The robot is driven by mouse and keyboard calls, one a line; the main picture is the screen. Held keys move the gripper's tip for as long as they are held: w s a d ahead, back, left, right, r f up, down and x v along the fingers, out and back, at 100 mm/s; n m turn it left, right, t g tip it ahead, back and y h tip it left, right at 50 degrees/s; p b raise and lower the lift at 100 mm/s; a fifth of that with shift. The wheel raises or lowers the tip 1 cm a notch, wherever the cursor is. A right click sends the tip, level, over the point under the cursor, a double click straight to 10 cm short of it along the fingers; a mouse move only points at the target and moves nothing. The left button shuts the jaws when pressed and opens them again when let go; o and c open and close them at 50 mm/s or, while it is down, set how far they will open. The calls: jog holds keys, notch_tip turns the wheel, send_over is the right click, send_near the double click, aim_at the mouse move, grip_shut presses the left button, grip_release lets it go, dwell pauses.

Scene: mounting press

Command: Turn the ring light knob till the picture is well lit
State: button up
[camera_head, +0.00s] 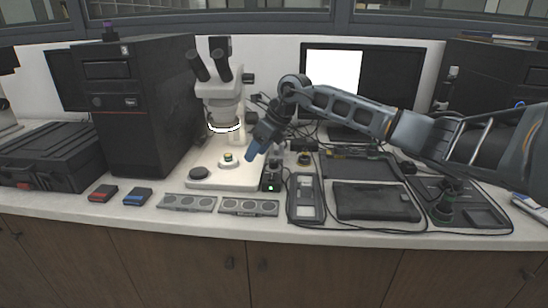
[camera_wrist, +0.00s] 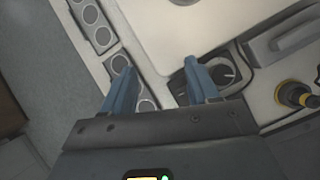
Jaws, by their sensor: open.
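My gripper (camera_head: 252,154) is open and empty above the bench, pointing down beside the microscope. In the wrist view, its two blue fingers (camera_wrist: 160,84) stand apart. The ring light knob (camera_wrist: 226,70), a round dial with pale marks around it, sits on a small black control box. It is beside and partly behind the right finger, not between the fingers. The control box (camera_head: 270,182) shows a green light in the head view. The ring light (camera_head: 225,127) glows white under the microscope head (camera_head: 218,90). The monitor (camera_head: 333,70) shows a plain white picture.
The microscope base (camera_head: 236,177) lies left of the control box. Two sample holders (camera_head: 248,207) lie in front.

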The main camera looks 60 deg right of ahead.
jog(key=g+h, duration=0.1)
jog(key=h, duration=0.1)
send_near(273, 161)
jog(key=shift+p+x, duration=0.5)
jog(key=shift+x, duration=3.85)
jog(key=c, duration=1)
